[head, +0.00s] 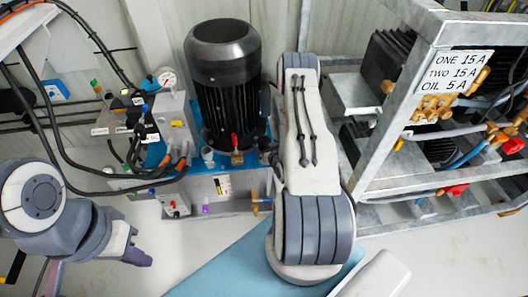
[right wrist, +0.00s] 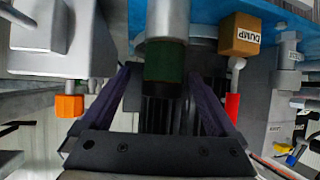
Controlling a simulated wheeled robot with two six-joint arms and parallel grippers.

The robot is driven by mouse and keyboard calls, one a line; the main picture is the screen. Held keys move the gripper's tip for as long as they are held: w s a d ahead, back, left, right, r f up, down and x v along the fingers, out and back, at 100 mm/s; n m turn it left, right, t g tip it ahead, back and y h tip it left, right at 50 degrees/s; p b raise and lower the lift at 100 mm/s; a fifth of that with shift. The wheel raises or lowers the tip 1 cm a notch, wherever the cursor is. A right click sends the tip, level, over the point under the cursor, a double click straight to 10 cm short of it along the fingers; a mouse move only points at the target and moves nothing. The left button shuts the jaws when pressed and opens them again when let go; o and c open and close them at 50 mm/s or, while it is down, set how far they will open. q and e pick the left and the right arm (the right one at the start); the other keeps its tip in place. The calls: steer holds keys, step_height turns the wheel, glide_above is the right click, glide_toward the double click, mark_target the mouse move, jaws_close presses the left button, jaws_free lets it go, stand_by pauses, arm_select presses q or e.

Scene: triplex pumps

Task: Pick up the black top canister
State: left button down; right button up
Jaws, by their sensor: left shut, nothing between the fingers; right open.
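The black top canister (head: 223,55) stands upright on the blue pump base in the head view, with a smooth black cap and a ribbed dark body. My right arm passes just to its right, and my right gripper is hidden in that view. In the right wrist view my right gripper (right wrist: 160,78) is open, its two dark purple fingers spread apart. A dark ribbed body, apparently the canister (right wrist: 182,115), shows behind and between the fingers; I cannot tell whether they touch it. My left gripper (head: 138,257) is shut and empty at the lower left, away from the canister.
A dark green cylinder (right wrist: 165,65) stands in front of the ribbed body between the fingers. A block labelled DUMP (right wrist: 240,35) and a red handle (right wrist: 232,108) are close by. A metal rack (head: 395,120) stands right; a gauge (head: 167,78) and hoses are left.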

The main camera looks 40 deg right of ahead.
steer(key=x, duration=0.2)
steer(key=b+x, duration=0.1)
steer(key=x, duration=0.1)
steer(key=shift+a+f, duration=0.1)
steer(key=shift+a, duration=0.15)
steer(key=shift+w+d+f, duration=0.2)
steer(key=shift+w, duration=0.3)
jaws_close()
